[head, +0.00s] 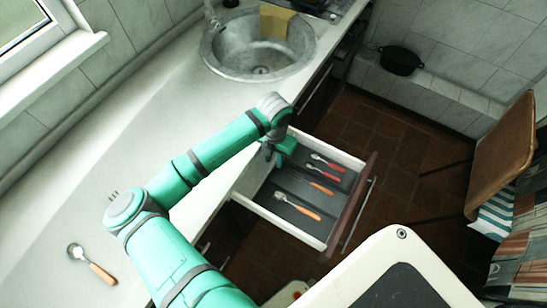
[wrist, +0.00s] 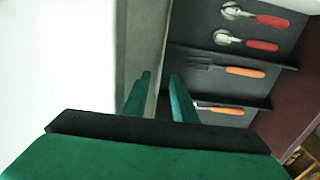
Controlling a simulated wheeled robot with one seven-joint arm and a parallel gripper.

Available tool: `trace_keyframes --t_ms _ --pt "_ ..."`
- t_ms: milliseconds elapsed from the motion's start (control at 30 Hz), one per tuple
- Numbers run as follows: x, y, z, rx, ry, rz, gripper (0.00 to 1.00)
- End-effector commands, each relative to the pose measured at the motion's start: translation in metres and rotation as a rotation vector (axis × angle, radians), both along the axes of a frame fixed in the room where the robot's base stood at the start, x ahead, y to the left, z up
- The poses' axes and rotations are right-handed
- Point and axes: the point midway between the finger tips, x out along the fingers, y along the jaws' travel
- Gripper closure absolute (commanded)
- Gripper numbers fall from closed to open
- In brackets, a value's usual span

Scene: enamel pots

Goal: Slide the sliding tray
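The sliding tray (head: 276,188) is a dark grey cutlery insert with dividers, lying in a pulled-out drawer (head: 295,230). It also shows in the wrist view (wrist: 195,35). It holds several pieces of cutlery: two with red handles and others with orange handles. My gripper (head: 283,150) is low at the counter side of the tray. In the wrist view my gripper (wrist: 159,90) has its two green fingers apart, on either side of a thin light wall at the tray's edge. I cannot tell whether the fingers touch it. The fingers' bases are hidden.
A spoon with an orange handle (head: 92,264) lies on the white counter (head: 120,130). A round metal sink (head: 258,45) is set in it farther back. A chair (head: 500,155) stands at the right, and a black pot (head: 400,60) sits on a tiled ledge.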

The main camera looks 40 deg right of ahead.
Motion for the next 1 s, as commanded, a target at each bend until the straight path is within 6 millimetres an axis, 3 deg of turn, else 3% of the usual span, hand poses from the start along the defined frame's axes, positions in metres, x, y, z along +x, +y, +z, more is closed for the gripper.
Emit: trace_keyframes --t_ms 167,600,800,1000 --pt "0.002 0.002 0.015 0.0 -0.002 0.003 0.75" --pt "0.002 0.002 0.091 0.001 -0.003 0.003 0.75" --pt "0.001 0.001 0.106 -0.001 -0.001 0.002 0.75" --pt "0.001 0.001 0.108 0.0 0.0 0.002 0.75"
